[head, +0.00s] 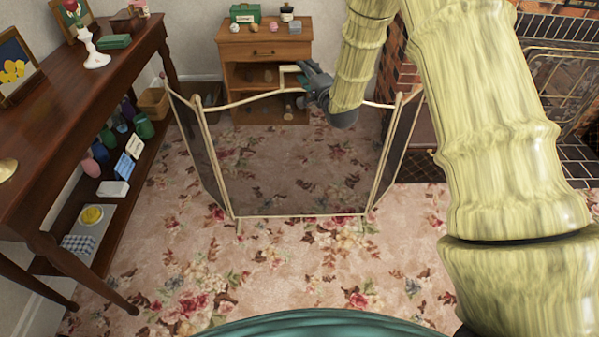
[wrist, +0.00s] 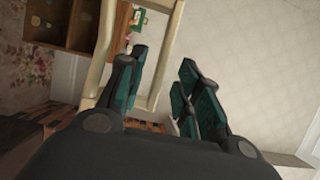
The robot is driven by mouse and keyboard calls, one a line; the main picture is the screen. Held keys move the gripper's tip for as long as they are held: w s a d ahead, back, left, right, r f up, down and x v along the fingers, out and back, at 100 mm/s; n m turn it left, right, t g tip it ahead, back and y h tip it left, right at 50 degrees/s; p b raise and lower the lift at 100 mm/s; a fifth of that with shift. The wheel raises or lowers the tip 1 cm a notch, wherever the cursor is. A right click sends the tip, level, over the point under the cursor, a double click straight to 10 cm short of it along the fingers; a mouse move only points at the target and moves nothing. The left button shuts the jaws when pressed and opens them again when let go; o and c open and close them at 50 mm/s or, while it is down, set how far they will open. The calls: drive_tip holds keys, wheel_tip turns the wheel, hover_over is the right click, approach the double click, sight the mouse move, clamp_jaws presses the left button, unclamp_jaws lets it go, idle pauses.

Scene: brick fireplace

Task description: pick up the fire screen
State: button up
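The fire screen (head: 303,216) stands upright on the floral carpet in the head view. It has a thin cream frame, dark see-through mesh and angled side panels. A cream handle (head: 291,68) rises from its top middle. My gripper (head: 306,76) is at the handle's right side, close to the top rail. In the wrist view my gripper (wrist: 163,65) has its fingers apart, with a cream bar of the fire screen (wrist: 166,50) showing in the gap between them. I cannot tell whether the fingers touch it. My arm hides part of the screen's top right.
A wooden cabinet (head: 264,50) with small items stands behind the screen. A long wooden side table (head: 82,72) with ornaments and a loaded lower shelf is on the left. The brick fireplace (head: 548,62) is at the right. The carpet in front (head: 300,270) is clear.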

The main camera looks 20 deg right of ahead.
drive_tip(key=shift+w+a, duration=0.1)
drive_tip(key=shift+w, duration=1.3)
clamp_jaws()
drive_tip(key=shift+r, duration=0.1)
